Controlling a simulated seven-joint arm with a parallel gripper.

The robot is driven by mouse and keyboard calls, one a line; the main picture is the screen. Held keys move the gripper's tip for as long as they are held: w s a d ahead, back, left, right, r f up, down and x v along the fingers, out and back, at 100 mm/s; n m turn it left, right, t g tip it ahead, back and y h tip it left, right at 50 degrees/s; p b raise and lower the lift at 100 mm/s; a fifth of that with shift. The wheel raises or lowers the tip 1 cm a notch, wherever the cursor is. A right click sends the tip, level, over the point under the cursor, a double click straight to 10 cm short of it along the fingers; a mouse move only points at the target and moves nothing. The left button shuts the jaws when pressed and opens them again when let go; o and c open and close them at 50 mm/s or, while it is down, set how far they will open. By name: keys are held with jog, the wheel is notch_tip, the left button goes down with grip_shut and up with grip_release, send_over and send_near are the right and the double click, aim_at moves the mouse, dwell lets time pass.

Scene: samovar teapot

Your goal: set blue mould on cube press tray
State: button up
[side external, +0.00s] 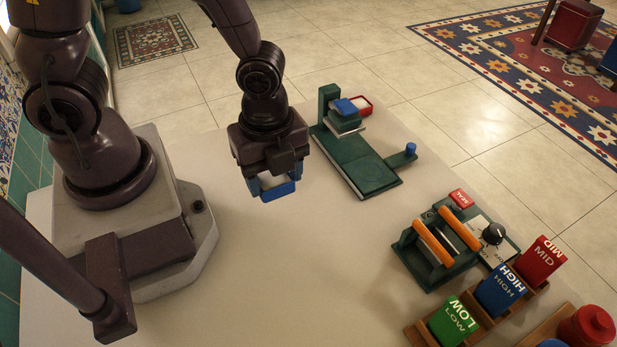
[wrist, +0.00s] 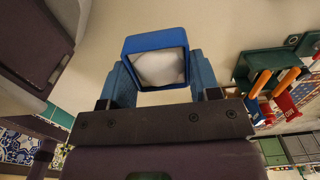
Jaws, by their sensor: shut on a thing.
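My gripper (side external: 272,180) is shut on the blue mould (side external: 279,193) and holds it above the table, left of the cube press. In the wrist view the blue mould (wrist: 155,42) is a square blue frame with a whitish filling, between the blue fingers of my gripper (wrist: 160,80). The green cube press (side external: 372,174) has a long flat base, an upright at its far left end and a blue-tipped handle at its right. A blue piece and a red mould (side external: 363,103) with white inside show at its upright end. I cannot tell which part is the tray.
A green sealer (side external: 435,250) with orange bars and a black knob stands at the right. Green LOW, blue HIGH and red MID blocks (side external: 500,290) stand in a wooden rack at the front right. The table's middle (side external: 300,270) is clear.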

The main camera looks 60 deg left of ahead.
jog(key=shift+a, duration=0.35)
jog(key=w+a+r+n, duration=0.2)
jog(key=w+a+n, duration=0.3)
jog(key=w+n, duration=0.3)
jog(key=n, duration=0.1)
send_over(372, 172)
jog(key=f, duration=0.9)
jog(key=shift+s+f, duration=0.25)
jog(key=shift+s, duration=0.1)
jog(key=shift+w+f, duration=0.2)
jog(key=shift+f, duration=0.1)
jog(key=shift+w+f, duration=0.1)
jog(key=shift+f, duration=1.5)
jog(key=o, duration=0.9)
jog(key=shift+f, duration=0.1)
